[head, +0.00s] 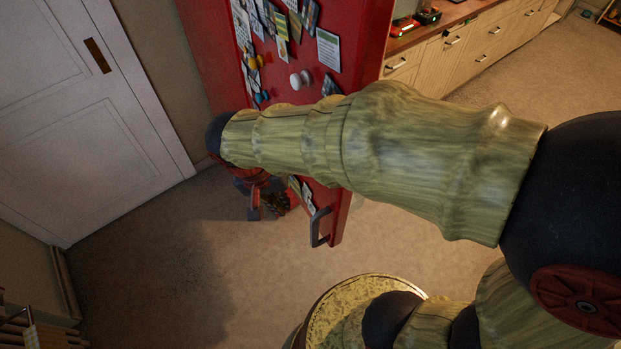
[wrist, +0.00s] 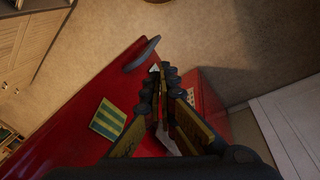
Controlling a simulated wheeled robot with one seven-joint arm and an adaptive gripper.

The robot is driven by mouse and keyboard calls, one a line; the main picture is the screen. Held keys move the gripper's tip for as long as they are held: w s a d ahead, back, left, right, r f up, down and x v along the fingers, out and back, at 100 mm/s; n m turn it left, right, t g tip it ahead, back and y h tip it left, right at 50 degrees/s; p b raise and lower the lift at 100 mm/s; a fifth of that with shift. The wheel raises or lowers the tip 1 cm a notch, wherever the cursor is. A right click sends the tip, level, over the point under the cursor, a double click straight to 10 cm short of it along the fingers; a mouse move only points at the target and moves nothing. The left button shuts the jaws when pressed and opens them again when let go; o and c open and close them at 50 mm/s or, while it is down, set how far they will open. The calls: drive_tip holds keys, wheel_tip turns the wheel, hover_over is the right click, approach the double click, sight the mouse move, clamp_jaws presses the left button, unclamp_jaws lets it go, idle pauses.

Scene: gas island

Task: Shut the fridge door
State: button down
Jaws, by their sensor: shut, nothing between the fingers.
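The red fridge door (head: 285,85) stands out at an angle, its face covered with papers and magnets in the head view. Its grey handle (head: 318,228) is at the lower end of the door, and the handle also shows in the wrist view (wrist: 143,54). A second red fridge surface (head: 203,60) lies to the left of the door; the wrist view shows red on the right too (wrist: 202,95). My gripper (head: 262,207) is shut and empty, beside the door's face and left of the handle. In the wrist view its fingertips (wrist: 162,70) are close together; whether they touch the door is unclear.
A white panelled door (head: 90,120) stands at the left. A wooden counter with drawers (head: 470,50) runs along the upper right. Carpeted floor (head: 200,270) is clear below the fridge door.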

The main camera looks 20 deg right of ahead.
drive_tip(key=w+d+f+m+h, duration=0.1)
drive_tip(key=w+d+f+m, duration=0.3)
drive_tip(key=d+f+m, duration=0.4)
drive_tip(key=shift+w+d+m+h+p, duration=0.35)
drive_tip(key=shift+d+m, duration=0.2)
drive_tip(key=shift+m, duration=1.55)
